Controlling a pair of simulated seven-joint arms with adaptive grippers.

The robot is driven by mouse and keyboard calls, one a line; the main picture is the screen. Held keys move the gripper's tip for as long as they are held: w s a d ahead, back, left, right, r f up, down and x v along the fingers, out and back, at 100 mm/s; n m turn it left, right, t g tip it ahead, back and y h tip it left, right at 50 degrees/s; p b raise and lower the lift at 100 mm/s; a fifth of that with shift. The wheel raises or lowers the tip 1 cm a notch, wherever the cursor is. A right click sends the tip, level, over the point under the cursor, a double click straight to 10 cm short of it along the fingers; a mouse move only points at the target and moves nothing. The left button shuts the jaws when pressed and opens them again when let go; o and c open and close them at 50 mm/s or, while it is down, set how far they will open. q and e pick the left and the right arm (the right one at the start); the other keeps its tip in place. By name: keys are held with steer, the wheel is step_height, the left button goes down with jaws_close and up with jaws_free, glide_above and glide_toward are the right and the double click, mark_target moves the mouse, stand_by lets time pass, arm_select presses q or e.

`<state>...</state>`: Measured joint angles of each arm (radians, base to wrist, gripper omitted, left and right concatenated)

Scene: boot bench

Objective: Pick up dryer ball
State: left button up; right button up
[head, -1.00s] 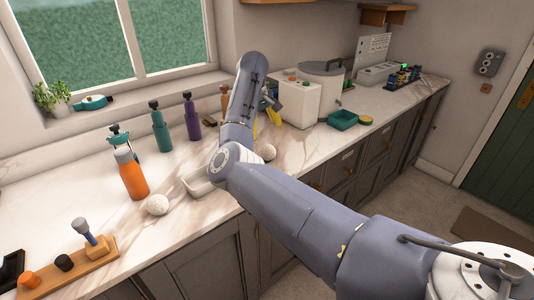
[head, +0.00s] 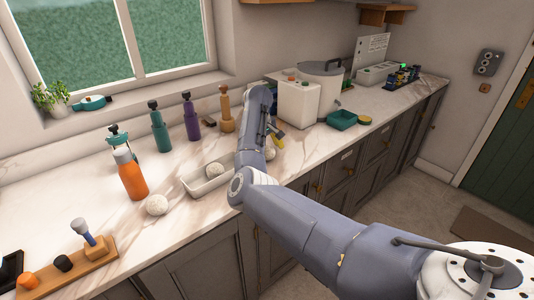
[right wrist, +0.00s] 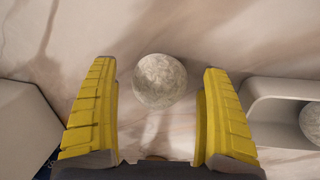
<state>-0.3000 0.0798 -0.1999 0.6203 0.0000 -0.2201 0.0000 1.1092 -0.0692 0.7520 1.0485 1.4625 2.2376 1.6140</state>
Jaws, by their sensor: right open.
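A pale, mottled dryer ball (right wrist: 160,81) lies on the marble counter in the right wrist view, between and slightly beyond my fingertips, with a gap on both sides. My right gripper (right wrist: 158,68) has yellow ridged fingers, spread open and empty. In the head view this gripper (head: 276,138) is low over the counter in front of the white box, partly hidden by my arm. A second ball (head: 214,169) sits in the white tray (head: 190,189). A third ball (head: 157,205) lies on the counter beside the orange bottle. My left gripper is not in view.
The orange bottle (head: 131,175), teal bottle (head: 160,133) and purple bottle (head: 191,120) stand left of the tray. A white box (head: 297,102) stands behind my gripper. The counter's front edge is near my arm.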

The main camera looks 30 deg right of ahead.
steer(key=shift+d+f, duration=0.15)
steer(key=shift+f, duration=0.6)
steer(key=shift+c, duration=0.4)
steer(key=c, duration=1.1)
steer(key=shift+c, duration=0.2)
